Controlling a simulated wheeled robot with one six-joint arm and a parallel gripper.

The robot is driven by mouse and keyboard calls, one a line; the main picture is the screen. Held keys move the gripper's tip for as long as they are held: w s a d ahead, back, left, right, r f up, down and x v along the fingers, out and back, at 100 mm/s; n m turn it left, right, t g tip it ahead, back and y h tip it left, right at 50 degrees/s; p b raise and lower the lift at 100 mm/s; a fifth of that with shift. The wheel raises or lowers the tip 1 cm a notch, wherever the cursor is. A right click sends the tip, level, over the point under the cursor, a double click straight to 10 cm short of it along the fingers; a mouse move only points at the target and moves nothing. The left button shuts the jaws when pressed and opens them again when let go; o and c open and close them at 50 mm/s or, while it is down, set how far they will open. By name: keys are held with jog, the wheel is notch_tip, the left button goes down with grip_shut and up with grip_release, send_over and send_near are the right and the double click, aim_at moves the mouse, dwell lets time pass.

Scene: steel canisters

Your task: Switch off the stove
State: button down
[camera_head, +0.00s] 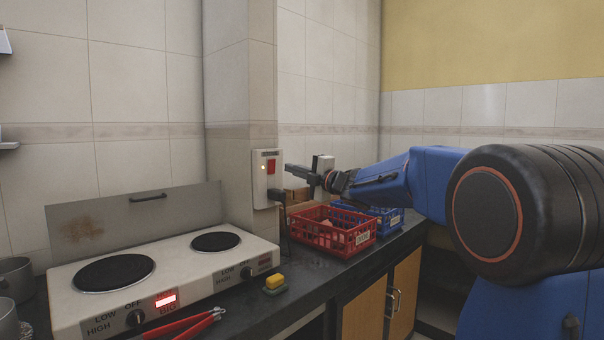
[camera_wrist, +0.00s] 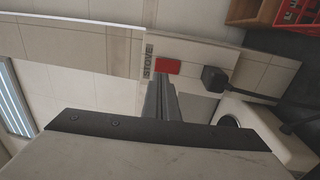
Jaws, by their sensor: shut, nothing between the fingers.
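In the wrist view the red switch (camera_wrist: 167,67) sits beside a "STOVE" label (camera_wrist: 149,62). The white stove (camera_head: 200,272) has two dark hotplates, two knobs and a lit red indicator (camera_head: 165,299). My gripper (camera_head: 288,169) is shut and empty, pointing at the switch box from the right, close to the rocker. In the wrist view its fingers (camera_wrist: 162,98) end just below the red switch; contact cannot be told.
A black plug (camera_wrist: 213,79) with a cable is below the switch. A red crate (camera_head: 330,232) and a blue crate (camera_head: 385,218) stand on the counter under my arm. A yellow sponge (camera_head: 274,281), red-handled tool (camera_head: 190,326) and pots (camera_head: 15,280) are near the stove.

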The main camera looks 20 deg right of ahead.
aim_at(272, 162)
jog(key=x, duration=0.7)
jog(key=shift+w+a+r, duration=0.1)
jog(key=shift+w+r, duration=0.05)
dwell(0.3)
